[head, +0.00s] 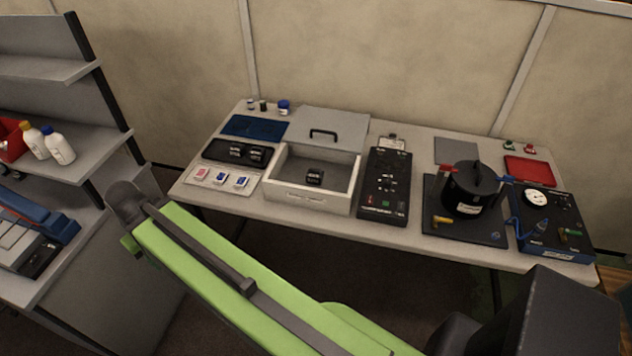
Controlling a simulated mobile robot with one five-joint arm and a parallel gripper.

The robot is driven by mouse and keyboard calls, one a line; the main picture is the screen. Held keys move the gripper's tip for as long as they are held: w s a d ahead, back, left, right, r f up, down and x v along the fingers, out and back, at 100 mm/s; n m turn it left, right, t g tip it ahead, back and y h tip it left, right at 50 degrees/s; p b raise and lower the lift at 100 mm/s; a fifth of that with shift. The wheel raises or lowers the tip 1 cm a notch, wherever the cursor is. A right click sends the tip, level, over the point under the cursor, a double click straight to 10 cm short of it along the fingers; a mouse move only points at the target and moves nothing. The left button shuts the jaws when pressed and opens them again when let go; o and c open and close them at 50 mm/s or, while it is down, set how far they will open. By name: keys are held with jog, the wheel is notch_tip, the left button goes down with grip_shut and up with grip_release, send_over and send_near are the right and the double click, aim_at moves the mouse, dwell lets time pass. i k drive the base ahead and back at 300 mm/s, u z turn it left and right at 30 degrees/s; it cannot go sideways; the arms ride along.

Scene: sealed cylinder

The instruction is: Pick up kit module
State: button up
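A small dark block (315,176) with pale markings lies inside the open white box (305,203) on the table. More small dark blocks (257,153) with pale markings sit in the right part of a black tray (218,150) at the table's left. I cannot tell for sure which of these is the kit module. My green arm crosses the foreground from lower right to a dark joint at the left, in front of the table. My gripper is not visible.
A grey lid (328,125) with a handle lies behind the box. A black panel (383,190) stands to its right, then a black lidded cylinder (470,188) and a gauge unit (552,222). A grey shelf unit (60,170) stands at the left, near my arm.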

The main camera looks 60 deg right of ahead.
aim_at(313, 176)
jog(key=z, duration=0.1)
jog(key=i, duration=0.95)
jog(key=u, duration=0.05)
